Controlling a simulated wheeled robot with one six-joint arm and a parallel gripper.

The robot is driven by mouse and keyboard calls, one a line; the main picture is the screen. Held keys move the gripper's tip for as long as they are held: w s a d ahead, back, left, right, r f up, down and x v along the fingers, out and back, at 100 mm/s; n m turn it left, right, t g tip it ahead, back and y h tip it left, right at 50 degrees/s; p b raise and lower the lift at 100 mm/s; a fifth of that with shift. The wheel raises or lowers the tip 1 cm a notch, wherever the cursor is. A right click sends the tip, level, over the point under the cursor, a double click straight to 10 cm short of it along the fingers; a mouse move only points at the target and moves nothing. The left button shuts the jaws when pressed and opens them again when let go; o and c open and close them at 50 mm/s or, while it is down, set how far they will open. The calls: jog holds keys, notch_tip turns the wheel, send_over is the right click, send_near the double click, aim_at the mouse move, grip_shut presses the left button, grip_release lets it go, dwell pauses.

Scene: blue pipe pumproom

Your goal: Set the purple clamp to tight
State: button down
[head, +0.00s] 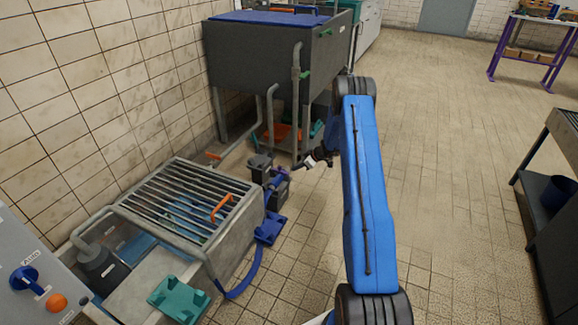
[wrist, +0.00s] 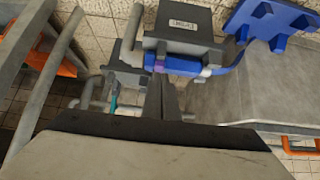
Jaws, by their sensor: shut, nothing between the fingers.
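A small purple clamp (head: 283,172) shows in the head view on the blue hose beside a dark pump box (head: 262,166). In the wrist view the purple clamp (wrist: 160,66) is a small patch at the left end of the blue hose (wrist: 185,68), under the dark box labelled INLET (wrist: 182,20). My gripper (head: 305,164) is just right of the clamp in the head view. In the wrist view my gripper (wrist: 163,82) has its fingers together and empty, with the tips close below the clamp. I cannot tell whether they touch it. The clamp's setting is too small to read.
A grated tank (head: 180,205) with an orange handle (head: 221,206) stands left of the pump. A large dark tank (head: 265,60) on legs with grey pipes stands behind. A blue plate (head: 270,230) lies in front. The tiled floor (head: 450,170) to the right is clear.

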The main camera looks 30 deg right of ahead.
jog(key=s+d, duration=0.1)
jog(key=s+d+f, duration=0.1)
jog(key=shift+s+d, duration=0.1)
jog(key=shift+s, duration=0.2)
dwell(0.3)
